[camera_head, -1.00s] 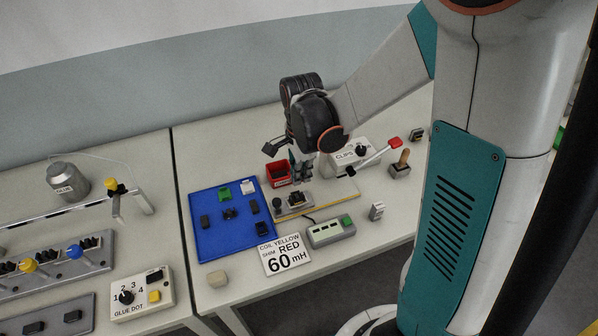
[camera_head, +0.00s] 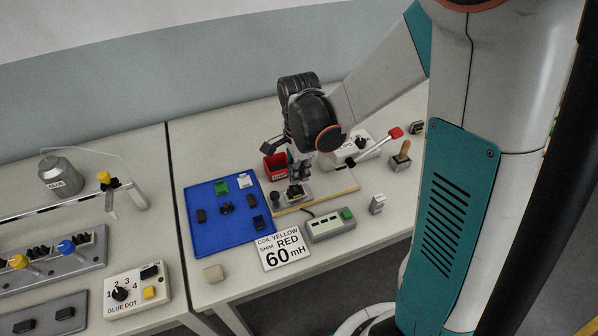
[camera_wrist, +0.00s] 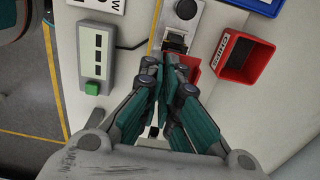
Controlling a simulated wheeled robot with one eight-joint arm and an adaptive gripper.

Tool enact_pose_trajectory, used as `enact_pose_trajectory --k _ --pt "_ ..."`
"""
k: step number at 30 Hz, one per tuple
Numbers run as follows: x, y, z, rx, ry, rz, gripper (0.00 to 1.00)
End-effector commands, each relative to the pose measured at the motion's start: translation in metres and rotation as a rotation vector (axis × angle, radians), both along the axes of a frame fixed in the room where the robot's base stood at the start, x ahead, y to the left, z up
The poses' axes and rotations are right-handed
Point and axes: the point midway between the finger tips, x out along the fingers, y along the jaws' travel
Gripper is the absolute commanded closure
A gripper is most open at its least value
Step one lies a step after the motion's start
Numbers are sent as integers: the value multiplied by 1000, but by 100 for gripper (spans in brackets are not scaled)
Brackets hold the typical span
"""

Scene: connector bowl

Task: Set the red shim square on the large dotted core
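My gripper (camera_head: 297,176) points down over the small fixture (camera_head: 276,208) in the head view. In the wrist view its fingers (camera_wrist: 172,62) are close together, with a red piece, apparently the red shim (camera_wrist: 193,66), at the tips. The fingers hide much of it, so its tilt is unclear. A dark core (camera_head: 295,190) sits on the fixture just under the fingertips. It also shows just beyond the tips in the wrist view (camera_wrist: 175,42). Its dots are too small to make out. I cannot tell whether shim and core touch.
A red bin (camera_wrist: 238,60) stands close beside the gripper. A grey box with a green button (camera_head: 330,225) is in front of the fixture. A blue mat (camera_head: 210,237) with small parts lies left. A card (camera_head: 283,249) reads coil yellow, shim red, 60 mH. A red-knobbed lever (camera_head: 395,133) is right.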

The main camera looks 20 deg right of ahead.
Motion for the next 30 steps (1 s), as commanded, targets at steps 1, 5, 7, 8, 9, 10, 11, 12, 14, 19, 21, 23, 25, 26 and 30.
enact_pose_trajectory --k 1,5,7,8,9,10,11,12,14,19,21,23,25,26,30 --pt "0 0 -4 0 0 0 100" --pt "0 0 -10 0 0 0 100" --pt "0 0 -13 0 0 0 100" --pt "0 0 -14 0 0 0 100" --pt "0 0 -16 0 0 0 100" --pt "0 0 -18 0 0 0 100" --pt "0 0 -19 0 0 0 100" --pt "0 0 -21 0 0 0 100" --pt "0 0 -23 0 0 0 100" --pt "0 0 -31 0 0 0 100" --pt "0 0 -34 0 0 0 100" --pt "0 0 -37 0 0 0 100" --pt "0 0 -40 0 0 0 100" --pt "0 0 -42 0 0 0 100" --pt "0 0 -48 0 0 0 100"
